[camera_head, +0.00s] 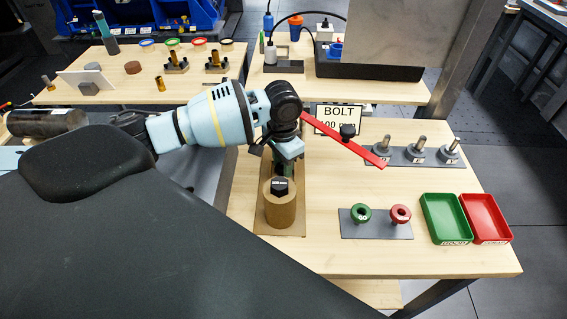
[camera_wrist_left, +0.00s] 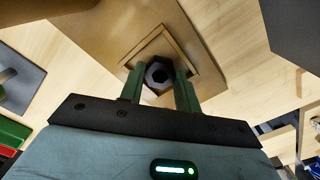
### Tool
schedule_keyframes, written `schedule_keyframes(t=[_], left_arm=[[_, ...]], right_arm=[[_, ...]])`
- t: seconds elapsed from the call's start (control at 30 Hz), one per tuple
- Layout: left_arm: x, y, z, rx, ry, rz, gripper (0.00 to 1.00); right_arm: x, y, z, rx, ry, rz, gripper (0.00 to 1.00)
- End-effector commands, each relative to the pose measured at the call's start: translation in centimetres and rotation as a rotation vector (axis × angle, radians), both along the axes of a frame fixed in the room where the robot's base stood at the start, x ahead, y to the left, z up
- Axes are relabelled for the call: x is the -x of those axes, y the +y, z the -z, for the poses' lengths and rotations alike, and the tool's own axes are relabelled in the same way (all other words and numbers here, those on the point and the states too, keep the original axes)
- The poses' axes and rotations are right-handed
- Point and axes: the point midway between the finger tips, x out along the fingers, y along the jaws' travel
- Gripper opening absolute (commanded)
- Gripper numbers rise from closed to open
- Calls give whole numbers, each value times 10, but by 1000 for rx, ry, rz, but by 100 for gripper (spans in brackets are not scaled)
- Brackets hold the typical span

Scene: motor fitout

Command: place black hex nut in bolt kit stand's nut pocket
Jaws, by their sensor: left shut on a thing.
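A brown square-rimmed pocket (camera_wrist_left: 186,52) shows around and beyond the nut. I cannot tell whether the nut touches its floor. In the head view my left gripper (camera_head: 284,168) points down over a brown board (camera_head: 293,228), just behind a brown cylinder (camera_head: 280,212) with a black labelled piece on top. The nut cannot be made out in the head view. My right gripper is not in view.
A "BOLT" sign (camera_head: 338,119) stands behind, with a red bar (camera_head: 350,143) slanting across it. To the right are a grey plate with a green ring (camera_head: 361,213) and a red ring (camera_head: 400,214), a green tray (camera_head: 446,219), a red tray (camera_head: 486,219), and grey pieces with upright pins (camera_head: 417,153).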

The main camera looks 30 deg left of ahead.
Motion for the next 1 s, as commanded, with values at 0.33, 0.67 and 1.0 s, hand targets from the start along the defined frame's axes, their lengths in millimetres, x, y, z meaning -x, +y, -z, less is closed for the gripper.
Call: schedule_keyframes(t=[0.33, 0.67, 1.0], left_arm=[[-1, 0, 3, 0, -3, 0, 8], [-1, 0, 7, 0, -3, 0, 42], [-1, 0, -7, 0, -5, 0, 42]], right_arm=[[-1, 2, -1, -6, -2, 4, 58], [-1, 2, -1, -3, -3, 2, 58], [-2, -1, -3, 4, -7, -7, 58]])
